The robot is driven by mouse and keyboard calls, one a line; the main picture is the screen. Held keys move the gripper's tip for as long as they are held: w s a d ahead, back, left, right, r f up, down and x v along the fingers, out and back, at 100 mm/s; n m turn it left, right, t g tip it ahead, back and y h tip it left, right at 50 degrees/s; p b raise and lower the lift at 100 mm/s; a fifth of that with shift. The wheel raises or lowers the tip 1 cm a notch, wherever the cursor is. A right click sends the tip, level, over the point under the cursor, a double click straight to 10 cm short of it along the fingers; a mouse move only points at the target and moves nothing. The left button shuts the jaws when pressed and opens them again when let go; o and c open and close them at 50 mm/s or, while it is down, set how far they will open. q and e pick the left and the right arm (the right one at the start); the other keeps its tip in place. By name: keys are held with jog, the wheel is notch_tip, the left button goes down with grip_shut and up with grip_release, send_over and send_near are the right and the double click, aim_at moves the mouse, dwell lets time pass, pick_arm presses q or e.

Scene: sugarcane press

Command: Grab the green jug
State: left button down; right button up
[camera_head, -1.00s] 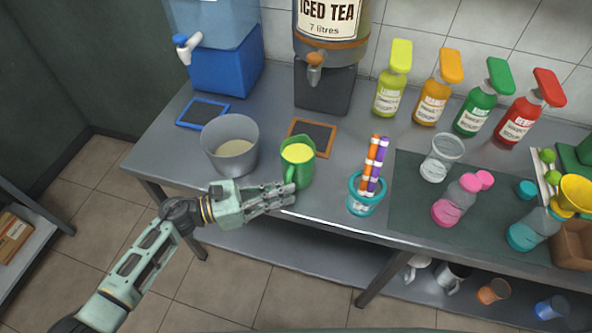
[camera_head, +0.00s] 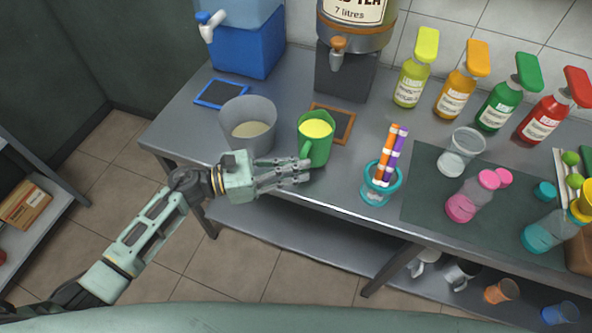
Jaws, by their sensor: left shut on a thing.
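The green jug (camera_head: 320,148) stands upright near the front edge of the metal table, with yellow liquid in it. Its handle (camera_head: 305,150) faces the front left, toward my arm. My left gripper (camera_head: 300,172) comes in from the left, low at the table's front edge. Its fingers are closed at the lower part of the jug's handle, and they hide just where they grip it. My right gripper is out of view.
A grey bucket (camera_head: 250,115) stands close on the left. Behind the jug lies a wood-framed slate (camera_head: 343,118). A teal cup (camera_head: 372,195) with colored sticks stands to the right. Dispensers (camera_head: 243,55) and several pump bottles (camera_head: 455,97) line the back.

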pick_arm(q)
notch_tip(320, 180, up, 6)
jog(key=shift+r, duration=0.25)
dwell(0.4)
